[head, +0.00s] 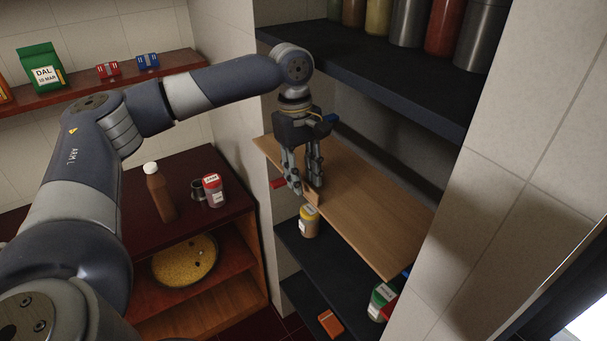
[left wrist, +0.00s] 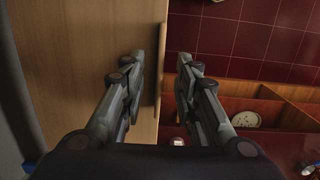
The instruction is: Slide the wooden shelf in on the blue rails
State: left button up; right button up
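The wooden shelf (head: 350,200) is a light board lying across the niche between the dark upper and lower shelves. It also fills the left of the left wrist view (left wrist: 75,60). A small wooden tab (head: 311,198) stands at its front edge. My left gripper (head: 304,188) points down at this edge. In the left wrist view its fingers (left wrist: 160,62) are apart, one over the board and one beyond its front edge, with the raised edge strip between them and gaps visible. Small blue bits show at the back left (head: 331,118) and right end (head: 406,272); the rails are mostly hidden. My right gripper is out of view.
Jars stand on the dark upper shelf (head: 390,80) above. A yellow-lidded jar (head: 309,222) stands below the board's front edge, close under my gripper. Side walls bound the niche. A red-brown cabinet (head: 235,205) with a bottle (head: 159,192) stands left.

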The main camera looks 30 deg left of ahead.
pick_arm(q)
jog(key=shift+r, duration=0.15)
notch_tip(320, 180, up, 12)
jog(key=a, duration=0.1)
jog(key=shift+a+f, duration=0.2)
jog(key=shift+a, duration=0.05)
